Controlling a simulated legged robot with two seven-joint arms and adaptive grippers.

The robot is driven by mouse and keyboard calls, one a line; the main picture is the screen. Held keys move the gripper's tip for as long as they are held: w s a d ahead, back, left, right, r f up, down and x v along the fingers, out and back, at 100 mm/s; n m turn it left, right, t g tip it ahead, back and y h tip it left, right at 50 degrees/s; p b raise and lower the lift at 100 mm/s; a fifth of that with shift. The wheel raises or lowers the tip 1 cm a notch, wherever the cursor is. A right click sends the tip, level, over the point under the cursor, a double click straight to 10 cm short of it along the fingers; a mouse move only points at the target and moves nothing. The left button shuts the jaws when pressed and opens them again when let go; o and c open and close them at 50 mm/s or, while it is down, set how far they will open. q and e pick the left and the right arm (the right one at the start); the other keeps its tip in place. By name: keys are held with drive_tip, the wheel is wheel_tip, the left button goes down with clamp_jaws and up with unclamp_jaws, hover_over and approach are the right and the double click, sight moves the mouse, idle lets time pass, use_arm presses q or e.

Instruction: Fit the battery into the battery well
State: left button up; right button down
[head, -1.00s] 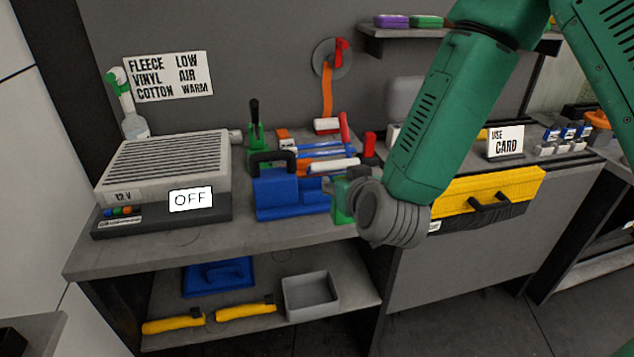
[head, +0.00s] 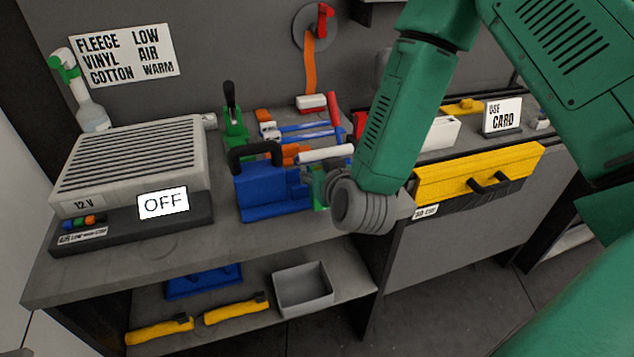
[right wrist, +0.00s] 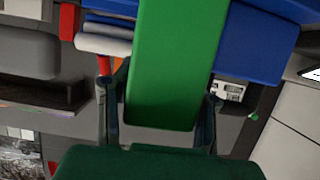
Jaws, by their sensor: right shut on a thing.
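My right gripper (right wrist: 158,108) is shut on a green block, which I take to be the battery (right wrist: 172,65); it lies between the two fingers in the right wrist view. In the head view only a sliver of the battery shows beside my right gripper (head: 318,182), mostly hidden by my wrist. A blue unit with a black handle (head: 262,192) stands on the bench just left of the gripper. It also shows behind the battery in the right wrist view (right wrist: 252,45). I cannot make out the battery well's opening, or whether battery and blue unit touch. My left gripper is not in view.
A grey 12 V grille unit (head: 130,165) with an OFF sign stands on the bench (head: 190,255) at left. Tools with red, white and blue parts (head: 305,132) crowd behind the blue unit. A yellow drawer (head: 478,172) is at right. A grey bin (head: 302,289) sits below.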

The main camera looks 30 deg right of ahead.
drive_tip(key=f, duration=0.1)
drive_tip(key=d+f, duration=0.1)
drive_tip(key=f, duration=0.1)
drive_tip(key=shift+f, duration=0.1)
drive_tip(key=shift+d+f, duration=0.3)
drive_tip(key=shift+f, duration=0.1)
drive_tip(key=shift+a, duration=0.4)
drive_tip(key=c, duration=1)
unclamp_jaws()
drive_tip(key=shift+a+r, duration=0.1)
drive_tip(key=shift+a, duration=0.1)
